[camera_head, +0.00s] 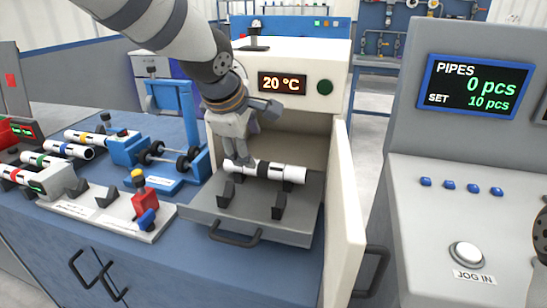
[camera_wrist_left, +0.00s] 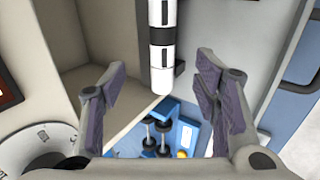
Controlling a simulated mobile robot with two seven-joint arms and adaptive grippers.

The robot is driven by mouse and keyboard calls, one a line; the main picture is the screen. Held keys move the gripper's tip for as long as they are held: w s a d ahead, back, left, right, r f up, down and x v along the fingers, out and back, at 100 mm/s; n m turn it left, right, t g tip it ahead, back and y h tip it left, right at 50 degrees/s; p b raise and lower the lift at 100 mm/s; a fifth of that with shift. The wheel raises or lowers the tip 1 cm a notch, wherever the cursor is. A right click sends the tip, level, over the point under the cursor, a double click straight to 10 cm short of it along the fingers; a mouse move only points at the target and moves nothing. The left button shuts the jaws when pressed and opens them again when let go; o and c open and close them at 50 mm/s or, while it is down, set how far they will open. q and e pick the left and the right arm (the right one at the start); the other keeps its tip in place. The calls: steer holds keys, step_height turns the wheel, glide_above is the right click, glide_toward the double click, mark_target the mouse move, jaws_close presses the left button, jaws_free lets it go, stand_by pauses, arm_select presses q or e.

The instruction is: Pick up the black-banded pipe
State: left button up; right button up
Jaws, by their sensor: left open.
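The black-banded pipe (camera_head: 270,170), white with a wide black band, lies crosswise on the supports of the pulled-out oven tray (camera_head: 300,220). In the left wrist view the pipe (camera_wrist_left: 161,22) runs from the top edge down to the middle, its near end between the two fingers in the picture. My left gripper (camera_head: 238,160) is over the pipe's left end and covers part of it. In the left wrist view the left gripper (camera_wrist_left: 158,80) is open, with a gap on both sides of the pipe. Contact cannot be told. My right gripper is not in view.
The oven door (camera_head: 345,200) stands open right of the tray; the oven (camera_head: 320,50) reads 20 °C. Several colour-banded pipes (camera_head: 70,150) lie at the left by a blue roller stand (camera_head: 165,160). A counter panel (camera_head: 470,90) reads 0 pcs.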

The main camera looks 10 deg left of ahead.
mark_target(259, 165)
arm_select(q)
steer(key=x, duration=0.3)
steer(key=b+x, duration=0.1)
steer(key=x, duration=0.2)
steer(key=s+b+x, duration=0.1)
steer(key=x, duration=0.3)
steer(key=shift+w+f, duration=0.1)
steer(key=shift+f, duration=0.25)
steer(key=shift+w+f, duration=0.2)
steer(key=shift+w, duration=0.1)
steer(key=shift+w+r, duration=0.1)
steer(key=shift+r, duration=0.05)
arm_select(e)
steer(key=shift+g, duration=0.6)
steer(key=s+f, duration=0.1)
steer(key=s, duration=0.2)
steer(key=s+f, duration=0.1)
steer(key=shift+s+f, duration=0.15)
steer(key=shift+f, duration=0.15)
arm_select(q)
steer(key=shift+c, duration=0.8)
steer(key=c, duration=1.1)
